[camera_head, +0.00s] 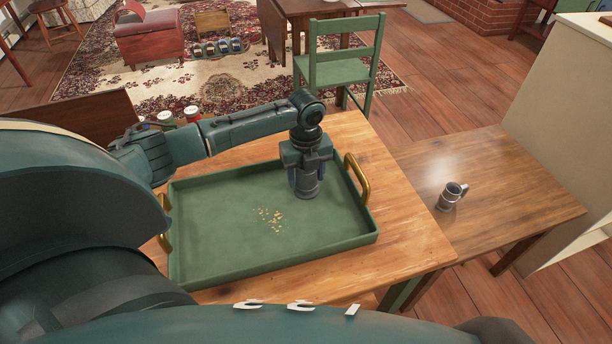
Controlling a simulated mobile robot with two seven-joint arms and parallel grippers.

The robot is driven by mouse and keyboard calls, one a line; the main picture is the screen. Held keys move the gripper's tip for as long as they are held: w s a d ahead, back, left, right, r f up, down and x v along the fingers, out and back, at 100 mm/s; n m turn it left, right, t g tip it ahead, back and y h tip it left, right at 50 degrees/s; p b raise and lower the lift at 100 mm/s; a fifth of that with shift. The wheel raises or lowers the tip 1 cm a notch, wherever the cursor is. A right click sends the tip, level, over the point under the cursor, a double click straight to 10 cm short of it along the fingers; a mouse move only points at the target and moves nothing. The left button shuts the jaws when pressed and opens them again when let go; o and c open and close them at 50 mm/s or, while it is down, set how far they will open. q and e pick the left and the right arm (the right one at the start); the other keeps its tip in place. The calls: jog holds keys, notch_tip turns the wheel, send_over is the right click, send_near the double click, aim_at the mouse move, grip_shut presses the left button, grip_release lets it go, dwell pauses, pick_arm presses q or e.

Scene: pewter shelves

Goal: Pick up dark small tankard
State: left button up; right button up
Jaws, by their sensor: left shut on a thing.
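A dark grey small tankard (307,190) is at the right part of the green tray (240,254). My left gripper (307,172) points down over it and is shut on it, covering its upper part. I cannot tell whether the tankard's base touches the tray floor. A second, pewter-grey tankard (452,196) with a handle stands on the lower brown table to the right, apart from my gripper. My right gripper is not in view.
The tray has raised walls and brass handles (357,178) and lies on a wooden table (405,245). A gold pattern (270,219) marks its floor. A green chair (340,62) stands behind. Jars (192,114) stand near my left arm. The lower brown table (500,190) is mostly clear.

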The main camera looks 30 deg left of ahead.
pick_arm(q)
jog(key=c, duration=0.4)
jog(key=shift+c, duration=0.3)
jog(key=shift+r, duration=0.15)
